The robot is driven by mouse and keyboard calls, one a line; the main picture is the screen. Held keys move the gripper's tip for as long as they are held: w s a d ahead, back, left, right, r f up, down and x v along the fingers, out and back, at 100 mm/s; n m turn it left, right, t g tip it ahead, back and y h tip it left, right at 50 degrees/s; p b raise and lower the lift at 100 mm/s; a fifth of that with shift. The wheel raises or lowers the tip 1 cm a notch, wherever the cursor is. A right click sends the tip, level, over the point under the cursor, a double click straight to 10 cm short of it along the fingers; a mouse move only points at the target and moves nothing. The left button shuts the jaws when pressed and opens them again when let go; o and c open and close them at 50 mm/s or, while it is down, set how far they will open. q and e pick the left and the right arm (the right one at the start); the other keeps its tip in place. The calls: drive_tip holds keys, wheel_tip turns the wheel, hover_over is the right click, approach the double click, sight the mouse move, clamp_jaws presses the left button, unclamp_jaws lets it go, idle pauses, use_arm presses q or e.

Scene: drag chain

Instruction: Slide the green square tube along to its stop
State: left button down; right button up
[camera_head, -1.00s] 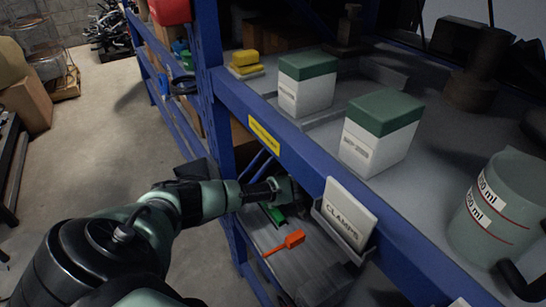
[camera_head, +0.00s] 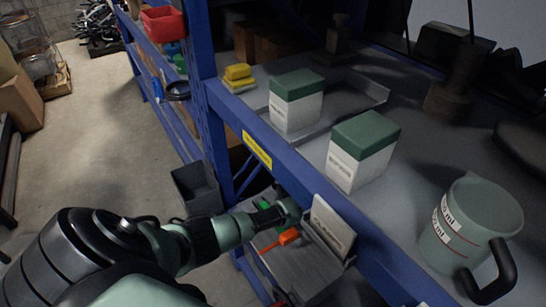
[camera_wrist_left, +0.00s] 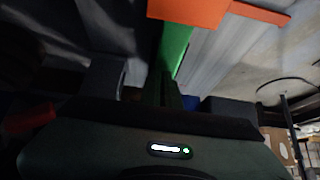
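The green square tube (camera_wrist_left: 175,48) shows in the left wrist view, running from the orange part (camera_wrist_left: 190,10) down into shadow at my left gripper (camera_wrist_left: 165,95). In the head view only a small green piece (camera_head: 263,203) shows beside my left gripper (camera_head: 290,210), which reaches over the lower shelf. The orange part (camera_head: 288,237) lies just below the gripper there. Dark shapes stand on both sides of the tube in the wrist view; whether the fingers touch it is unclear. The stop cannot be made out. My right gripper is out of view.
A blue shelf beam (camera_head: 300,180) runs close above my left arm. A white label plate (camera_head: 331,226) on a grey bin stands right of the gripper. Green-topped boxes (camera_head: 362,150) and a measuring jug (camera_head: 470,225) stand on the upper shelf. A dark bin (camera_head: 197,187) hangs left.

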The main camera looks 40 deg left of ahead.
use_arm(q)
drive_tip(key=shift+s+d+f, duration=0.3)
drive_tip(key=shift+s+f, duration=0.1)
drive_tip(key=shift+f, duration=0.1)
drive_tip(key=shift+r+p, duration=0.45)
drive_tip(key=shift+p, duration=0.05)
drive_tip(key=shift+w+r+p, duration=0.1)
drive_tip(key=shift+r+p, duration=0.15)
drive_tip(key=shift+p, duration=0.1)
drive_tip(key=shift+a, duration=0.1)
drive_tip(key=v, duration=0.7)
drive_tip(key=shift+w+r, duration=0.15)
drive_tip(key=shift+d, duration=0.25)
